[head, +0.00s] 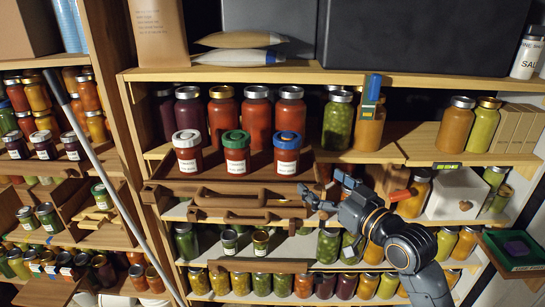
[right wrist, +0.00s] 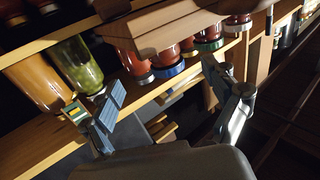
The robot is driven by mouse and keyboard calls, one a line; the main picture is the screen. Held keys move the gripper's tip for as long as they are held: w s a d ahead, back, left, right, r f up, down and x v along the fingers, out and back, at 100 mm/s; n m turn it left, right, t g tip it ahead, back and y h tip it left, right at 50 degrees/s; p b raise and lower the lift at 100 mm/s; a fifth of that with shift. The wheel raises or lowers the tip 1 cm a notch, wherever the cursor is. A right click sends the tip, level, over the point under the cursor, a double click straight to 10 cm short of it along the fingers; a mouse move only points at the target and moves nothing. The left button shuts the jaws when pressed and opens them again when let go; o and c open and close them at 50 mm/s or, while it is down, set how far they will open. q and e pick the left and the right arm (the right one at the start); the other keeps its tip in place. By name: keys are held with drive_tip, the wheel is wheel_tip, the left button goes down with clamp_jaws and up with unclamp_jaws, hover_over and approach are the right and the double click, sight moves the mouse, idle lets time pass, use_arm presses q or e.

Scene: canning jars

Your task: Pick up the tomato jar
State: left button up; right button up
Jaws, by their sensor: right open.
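My right gripper (head: 318,197) is open and empty, below and right of the blue-lidded jar. In the right wrist view, its fingers (right wrist: 168,92) are spread and the jars appear upside down, with the blue lid (right wrist: 169,70) beyond the fingers. My left gripper is not in view.
Taller jars of red sauce (head: 258,118) stand behind the three. A green jar (head: 338,122) and an orange jar (head: 369,125) stand to their right. Wooden trays with handles (head: 230,198) jut out below. Lower shelves are crowded with jars. A pale pole (head: 110,190) leans at left.

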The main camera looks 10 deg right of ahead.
sight(295, 154)
drive_tip(key=x, duration=0.2)
drive_tip(key=p+x, duration=0.1)
drive_tip(key=x, duration=0.2)
drive_tip(key=r+p+x, duration=0.1)
drive_tip(key=x, duration=0.2)
drive_tip(key=shift+w+a+r, duration=0.1)
drive_tip(key=shift+w+a, duration=0.05)
drive_tip(key=shift+w, duration=0.1)
drive_tip(key=p+x, duration=0.1)
drive_tip(key=x, duration=0.1)
drive_tip(key=r+p+x, duration=0.1)
drive_tip(key=p+x, duration=0.1)
drive_tip(key=shift+w+a, duration=0.1)
drive_tip(key=shift+w, duration=0.05)
drive_tip(key=shift+w+a+f, duration=0.15)
drive_tip(key=shift+w+f, duration=0.05)
drive_tip(key=shift+w, duration=0.25)
drive_tip(key=shift+c, duration=0.9)
drive_tip(key=c, duration=1.5)
